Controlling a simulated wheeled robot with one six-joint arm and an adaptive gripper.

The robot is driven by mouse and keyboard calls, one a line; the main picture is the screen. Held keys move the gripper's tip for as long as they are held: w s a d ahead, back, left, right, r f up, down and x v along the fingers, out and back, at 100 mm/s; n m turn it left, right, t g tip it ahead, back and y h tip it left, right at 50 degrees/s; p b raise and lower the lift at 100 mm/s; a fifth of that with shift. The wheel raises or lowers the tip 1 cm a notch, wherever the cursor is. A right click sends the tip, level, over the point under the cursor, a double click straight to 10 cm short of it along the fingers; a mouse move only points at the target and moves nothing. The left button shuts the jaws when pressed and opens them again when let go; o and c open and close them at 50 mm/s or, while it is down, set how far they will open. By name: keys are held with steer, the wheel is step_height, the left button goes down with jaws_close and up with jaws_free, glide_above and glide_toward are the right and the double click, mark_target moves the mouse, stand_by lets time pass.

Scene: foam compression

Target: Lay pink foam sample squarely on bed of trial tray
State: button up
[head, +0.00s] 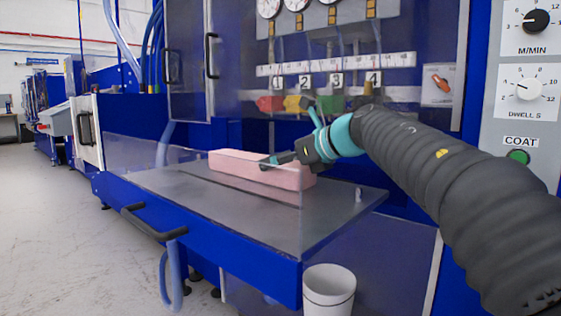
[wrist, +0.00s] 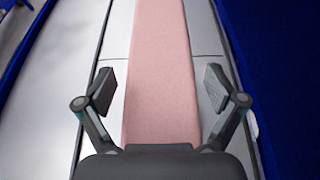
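The pink foam sample (head: 235,168) is a long block lying flat on the grey metal bed of the trial tray (head: 225,210), behind a clear guard panel. In the wrist view the foam (wrist: 158,75) runs lengthwise up the middle of the picture. Its sides look roughly parallel to the bed's seams. My gripper (head: 280,161) is at the foam in the head view. In the wrist view my gripper (wrist: 158,88) is open, with one finger on each side of the foam and a visible gap to both sides. The foam's near end is hidden behind the gripper body.
A clear guard panel (head: 150,160) stands along the tray's front edge. A blue machine with a numbered strip (head: 335,72) and coloured valves rises behind. A white bin (head: 328,291) stands below the tray's near corner. The bed's right part is clear.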

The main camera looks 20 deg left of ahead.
steer(key=shift+r, duration=0.15)
steer(key=v, duration=1.2)
steer(key=shift+s, duration=0.1)
